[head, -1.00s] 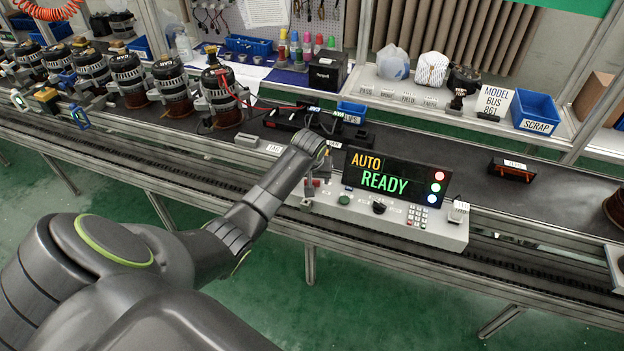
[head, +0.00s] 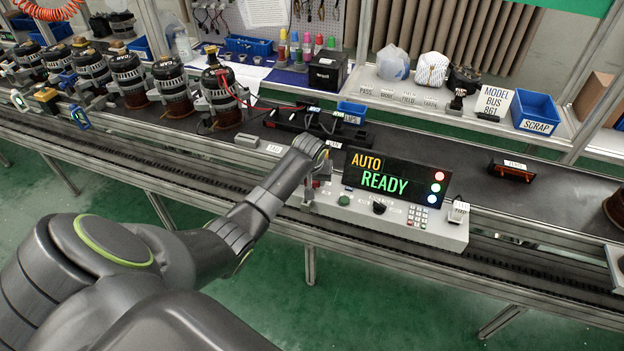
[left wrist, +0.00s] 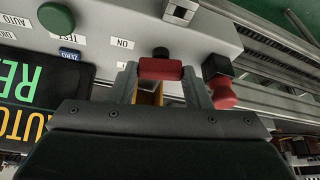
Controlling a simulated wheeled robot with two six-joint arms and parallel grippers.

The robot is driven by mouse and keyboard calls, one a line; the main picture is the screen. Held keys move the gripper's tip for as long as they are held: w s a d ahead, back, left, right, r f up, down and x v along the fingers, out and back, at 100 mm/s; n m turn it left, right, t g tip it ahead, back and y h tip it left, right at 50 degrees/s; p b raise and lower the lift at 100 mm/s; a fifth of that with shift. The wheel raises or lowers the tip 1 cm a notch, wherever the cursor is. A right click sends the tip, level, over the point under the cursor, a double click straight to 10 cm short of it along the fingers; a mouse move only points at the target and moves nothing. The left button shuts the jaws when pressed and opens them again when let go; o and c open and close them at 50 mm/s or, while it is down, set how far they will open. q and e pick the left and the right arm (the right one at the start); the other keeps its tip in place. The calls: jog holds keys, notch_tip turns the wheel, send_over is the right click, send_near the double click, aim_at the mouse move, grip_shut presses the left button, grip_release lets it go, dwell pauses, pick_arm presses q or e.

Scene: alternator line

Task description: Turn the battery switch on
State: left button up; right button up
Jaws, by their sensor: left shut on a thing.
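The battery switch appears to be the red handle (left wrist: 160,69) beside the "ON" label (left wrist: 122,42) on the white control panel (left wrist: 215,40). My left gripper (left wrist: 161,80) has a finger at each end of this handle and is shut on it. In the head view my left gripper (head: 308,192) is at the left end of the control panel (head: 400,225); my wrist hides most of the switch there. The handle's exact angle is hard to tell. My right gripper is not in view.
A second red knob (left wrist: 222,95) sits close beside the gripper. The display (head: 388,180) reads "AUTO READY". A green button (head: 344,200) and a black knob (head: 379,207) are on the panel. Alternators (head: 168,85) stand on the line at left.

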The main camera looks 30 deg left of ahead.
pick_arm(q)
jog(key=shift+r+m+h+p, duration=0.2)
jog(key=shift+m+h+p, duration=0.1)
jog(key=shift+m+p, duration=0.3)
jog(key=shift+f+m+h+p, duration=0.15)
jog(key=shift+m+h+p, duration=0.15)
jog(key=shift+m+p, duration=0.35)
jog(key=o, duration=1)
jog(key=shift+s+r, duration=0.15)
jog(key=shift+r, duration=0.3)
jog(key=shift+s+b+v, duration=0.15)
jog(key=shift+v, duration=3.95)
jog(key=shift+s+b+v, duration=0.15)
jog(key=shift+v, duration=3.95)
